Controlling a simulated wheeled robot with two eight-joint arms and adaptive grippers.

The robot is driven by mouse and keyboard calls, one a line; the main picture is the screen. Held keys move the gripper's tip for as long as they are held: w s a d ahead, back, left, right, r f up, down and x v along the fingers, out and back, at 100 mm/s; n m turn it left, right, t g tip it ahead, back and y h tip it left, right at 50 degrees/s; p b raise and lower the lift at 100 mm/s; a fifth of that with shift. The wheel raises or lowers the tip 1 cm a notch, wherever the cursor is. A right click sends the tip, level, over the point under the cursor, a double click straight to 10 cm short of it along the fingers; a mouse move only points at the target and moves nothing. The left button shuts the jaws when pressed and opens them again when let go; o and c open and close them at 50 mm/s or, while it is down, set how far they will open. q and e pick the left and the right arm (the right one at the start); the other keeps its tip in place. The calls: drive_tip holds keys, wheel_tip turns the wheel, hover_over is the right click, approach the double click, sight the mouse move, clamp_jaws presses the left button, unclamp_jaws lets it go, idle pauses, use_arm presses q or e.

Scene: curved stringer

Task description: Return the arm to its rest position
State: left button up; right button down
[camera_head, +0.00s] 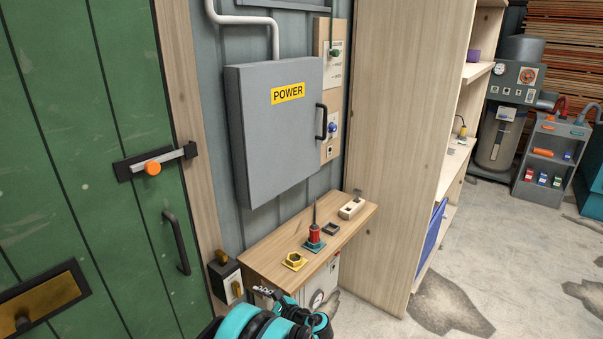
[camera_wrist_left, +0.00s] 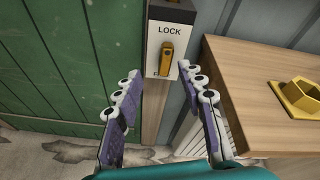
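My left arm, teal and black, comes in at the bottom of the head view, with the left gripper (camera_head: 268,294) low beside the front of the wooden shelf (camera_head: 266,262). In the left wrist view the left gripper (camera_wrist_left: 160,73) has its two purple-padded fingers spread wide, with nothing between them. Beyond the fingertips is a dark LOCK box (camera_wrist_left: 172,12) with a yellow lever (camera_wrist_left: 167,58); the fingers appear apart from it. The same box (camera_head: 227,279) shows left of the shelf in the head view. My right gripper is in neither view.
The shelf holds a yellow hexagonal piece (camera_head: 294,261), a red tool on a teal base (camera_head: 314,237) and a beige block (camera_head: 352,208). A grey POWER cabinet (camera_head: 275,130) hangs above. A green door (camera_head: 80,150) stands left; open floor (camera_head: 450,270) lies right.

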use_arm(q)
drive_tip(key=s+a+r+n+g+h, duration=0.3)
drive_tip(key=s+a+r+n+h, duration=0.25)
drive_tip(key=s+r+n, duration=0.45)
drive_tip(key=s+d+r+n+t+h, duration=0.1)
drive_tip(key=s+d+r+n+h, duration=0.1)
drive_tip(key=s+n+h, duration=0.4)
drive_tip(key=s+n, duration=0.5)
drive_tip(key=s, duration=0.9)
drive_tip(key=shift+s+n, duration=0.15)
drive_tip(key=shift+n, duration=0.15)
